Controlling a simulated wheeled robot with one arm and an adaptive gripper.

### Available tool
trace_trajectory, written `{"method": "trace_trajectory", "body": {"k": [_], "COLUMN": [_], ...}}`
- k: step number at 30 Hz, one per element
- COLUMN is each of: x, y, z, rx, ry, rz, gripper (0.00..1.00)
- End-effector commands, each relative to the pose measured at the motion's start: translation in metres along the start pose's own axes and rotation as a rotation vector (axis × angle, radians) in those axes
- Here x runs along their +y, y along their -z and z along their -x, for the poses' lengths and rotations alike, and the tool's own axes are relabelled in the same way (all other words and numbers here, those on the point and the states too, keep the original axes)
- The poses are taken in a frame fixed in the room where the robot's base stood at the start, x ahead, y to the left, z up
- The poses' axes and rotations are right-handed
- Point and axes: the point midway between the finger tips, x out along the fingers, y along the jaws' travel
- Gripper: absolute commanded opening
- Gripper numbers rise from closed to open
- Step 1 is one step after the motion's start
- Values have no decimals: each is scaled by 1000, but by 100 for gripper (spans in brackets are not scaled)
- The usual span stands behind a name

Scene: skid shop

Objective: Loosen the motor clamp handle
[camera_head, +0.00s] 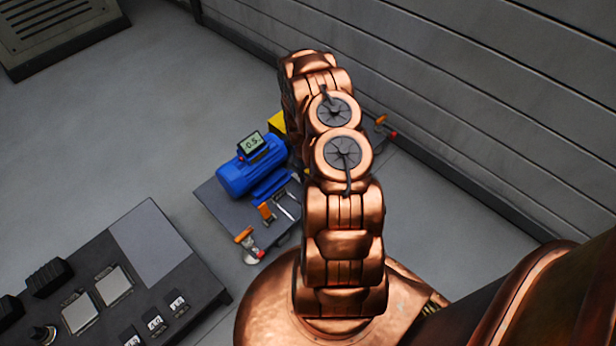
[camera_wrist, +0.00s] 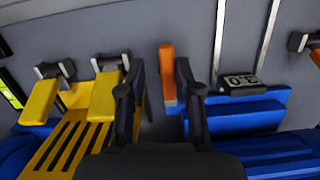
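The blue motor (camera_head: 240,178) sits on a dark skid plate, with a small display (camera_head: 251,144) on top. Beside it in the wrist view are blue ribbed housings (camera_wrist: 262,120). An orange handle (camera_wrist: 167,72) stands between my fingers in the wrist view, closer to the right finger. I cannot tell if it touches it. I cannot be sure that it is the motor clamp handle. My gripper (camera_wrist: 157,90) is open, its two black fingers apart. In the head view my copper arm hides the gripper and part of the skid.
A yellow slotted guard (camera_wrist: 72,135) and yellow handles (camera_wrist: 105,98) lie left of my fingers. More orange handles (camera_head: 244,235) (camera_head: 267,212) stand at the skid's near side. A control panel (camera_head: 150,240) is at lower left; a grey wall (camera_head: 480,110) runs along the right.

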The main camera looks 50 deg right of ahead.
Motion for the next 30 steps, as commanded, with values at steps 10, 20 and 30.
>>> {"method": "trace_trajectory", "body": {"k": [10, 20, 30], "x": [-3, -3, -3], "y": [2, 0, -5], "z": [0, 12, 39], "rx": [0, -1, -1], "ry": [0, 1, 1], "rz": [5, 4, 3], "gripper": [50, 50, 50]}}
